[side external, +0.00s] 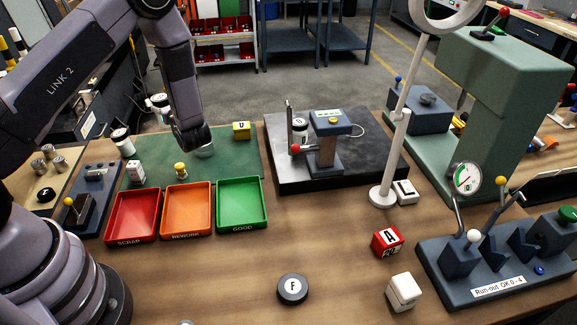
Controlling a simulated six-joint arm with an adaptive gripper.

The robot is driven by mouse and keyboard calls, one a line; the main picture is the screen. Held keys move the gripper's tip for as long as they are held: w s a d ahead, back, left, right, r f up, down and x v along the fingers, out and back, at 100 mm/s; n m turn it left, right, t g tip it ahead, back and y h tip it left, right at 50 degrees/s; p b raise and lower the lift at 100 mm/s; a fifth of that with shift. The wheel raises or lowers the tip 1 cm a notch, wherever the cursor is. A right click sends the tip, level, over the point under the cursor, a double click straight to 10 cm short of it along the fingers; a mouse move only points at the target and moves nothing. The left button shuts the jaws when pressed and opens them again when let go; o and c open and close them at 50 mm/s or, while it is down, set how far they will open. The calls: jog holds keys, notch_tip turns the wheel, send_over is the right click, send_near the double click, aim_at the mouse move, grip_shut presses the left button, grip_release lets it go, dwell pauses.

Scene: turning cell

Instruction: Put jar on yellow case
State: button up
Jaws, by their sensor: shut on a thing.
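The yellow case (241,130), with a dark letter on it, sits on the far right part of the green mat. My gripper (198,142) is at the low end of my arm, over the mat and left of the yellow case. It is shut on a pale, rounded thing, which I take to be the jar (205,151). Only the jar's lower part shows; my arm's end covers the rest. The fingers are mostly hidden. The jar is apart from the yellow case. I cannot tell whether it touches the mat.
Red (132,241), orange (188,236) and green (243,227) trays line the mat's front. A small yellow piece (180,170) and a white block (136,173) stand behind them. A dark plate (376,171) with a gauge stand lies to the right.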

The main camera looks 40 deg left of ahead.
jog(key=w+d+r+m+t+h, duration=0.3)
jog(key=w+d+m+t+h, duration=0.1)
jog(key=w+d+m+t, duration=0.35)
jog(key=n, duration=0.2)
send_over(242, 125)
jog(key=shift+f, duration=6.5)
jog(key=shift+f, duration=0.15)
jog(key=o, duration=1.2)
